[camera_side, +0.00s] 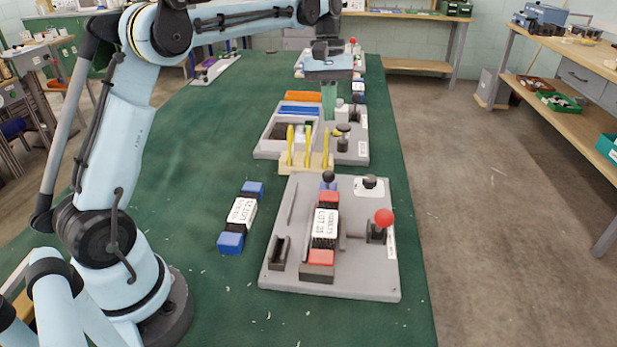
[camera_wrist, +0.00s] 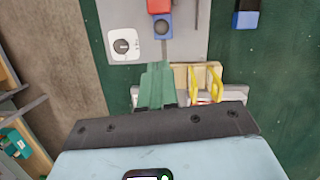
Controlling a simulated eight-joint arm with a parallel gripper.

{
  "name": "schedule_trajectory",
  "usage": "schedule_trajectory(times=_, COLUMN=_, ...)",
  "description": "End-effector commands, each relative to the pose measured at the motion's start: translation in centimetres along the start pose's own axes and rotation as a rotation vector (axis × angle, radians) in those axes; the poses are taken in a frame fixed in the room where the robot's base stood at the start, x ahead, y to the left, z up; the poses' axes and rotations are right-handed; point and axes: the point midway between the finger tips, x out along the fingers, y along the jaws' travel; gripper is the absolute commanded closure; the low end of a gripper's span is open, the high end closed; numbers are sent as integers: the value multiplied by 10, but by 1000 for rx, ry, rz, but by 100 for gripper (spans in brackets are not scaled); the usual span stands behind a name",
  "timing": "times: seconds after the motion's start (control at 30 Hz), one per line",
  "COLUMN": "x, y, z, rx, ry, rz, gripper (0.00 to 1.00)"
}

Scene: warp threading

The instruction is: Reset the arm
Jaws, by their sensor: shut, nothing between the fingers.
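My gripper (camera_side: 328,112) hangs from my raised arm, above the second grey board (camera_side: 268,150) in the side view. Its green fingers point down, are shut together and hold nothing. In the wrist view the shut fingers (camera_wrist: 156,78) show at the middle, beside a wooden rack with yellow tools (camera_wrist: 207,82). In the side view that rack (camera_side: 287,166) stands between the two nearer boards. The gap between the fingertips and the board's parts is hard to tell.
The near grey board (camera_side: 342,284) carries a red-ended labelled block (camera_side: 325,228) and a red-knobbed lever (camera_side: 383,218). A blue-ended labelled block (camera_side: 241,215) lies left of it on the green table (camera_side: 190,135). The table's left side is mostly clear.

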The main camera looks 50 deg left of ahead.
Motion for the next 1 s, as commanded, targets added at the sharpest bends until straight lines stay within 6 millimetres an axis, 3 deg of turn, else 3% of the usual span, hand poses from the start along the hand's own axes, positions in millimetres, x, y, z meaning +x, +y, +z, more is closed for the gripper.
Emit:
schedule_trajectory(times=0.2, x=-8, y=-6, z=42, rx=183, ry=145, rz=47, gripper=100)
schedule_trajectory(times=0.47, x=0, y=-24, z=89, rx=410, ry=328, rz=92, gripper=100)
schedule_trajectory(times=0.8, x=37, y=-58, z=139, rx=709, ry=577, rz=126, gripper=100)
schedule_trajectory(times=1.0, x=64, y=-74, z=156, rx=854, ry=703, rz=133, gripper=100)
